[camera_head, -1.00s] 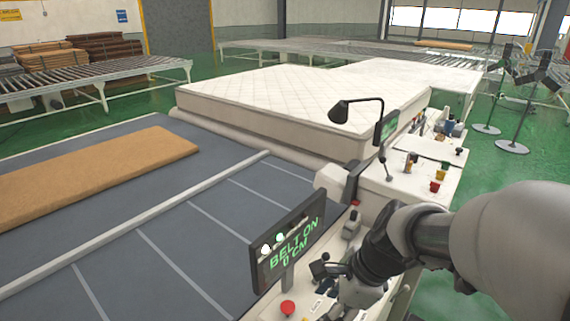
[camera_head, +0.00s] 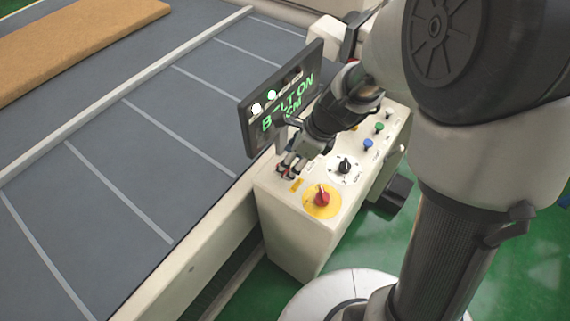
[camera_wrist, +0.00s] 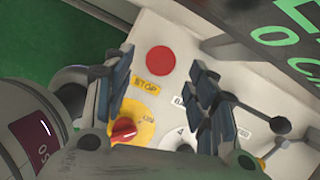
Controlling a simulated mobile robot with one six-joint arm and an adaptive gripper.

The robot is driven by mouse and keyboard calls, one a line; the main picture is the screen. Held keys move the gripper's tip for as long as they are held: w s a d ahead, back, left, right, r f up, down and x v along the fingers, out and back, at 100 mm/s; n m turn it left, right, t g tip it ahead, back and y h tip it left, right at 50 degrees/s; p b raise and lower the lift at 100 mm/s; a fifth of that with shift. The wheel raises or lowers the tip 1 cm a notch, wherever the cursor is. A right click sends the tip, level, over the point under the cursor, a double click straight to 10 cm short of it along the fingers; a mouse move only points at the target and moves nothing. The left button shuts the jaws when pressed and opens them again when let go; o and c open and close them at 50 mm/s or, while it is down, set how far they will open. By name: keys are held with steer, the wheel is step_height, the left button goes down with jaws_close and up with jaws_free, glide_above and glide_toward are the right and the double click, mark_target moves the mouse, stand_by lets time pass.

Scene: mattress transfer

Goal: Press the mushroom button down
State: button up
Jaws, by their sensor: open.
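The red round mushroom button (camera_wrist: 160,60) sits on the white control panel above a yellow STOP label (camera_wrist: 147,84) in the wrist view. My gripper (camera_wrist: 162,68) is open, with one finger to either side of the button in that view. Nothing is between the fingers but the panel behind them. In the head view my gripper (camera_head: 287,167) points down at the near left part of the control box (camera_head: 285,225). There the button is mostly hidden by the fingers. I cannot tell how far the fingertips are from it.
A red rotary knob (camera_head: 322,198) on a yellow disc and a black knob (camera_head: 345,166) stand close to my gripper. The display (camera_head: 285,100), lit green with BELT ON, stands just behind it.

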steer(key=b+x, duration=0.1)
steer(key=x, duration=0.3)
steer(key=shift+w, duration=0.1)
steer(key=shift+c, duration=0.2)
jaws_close()
stand_by(0.5)
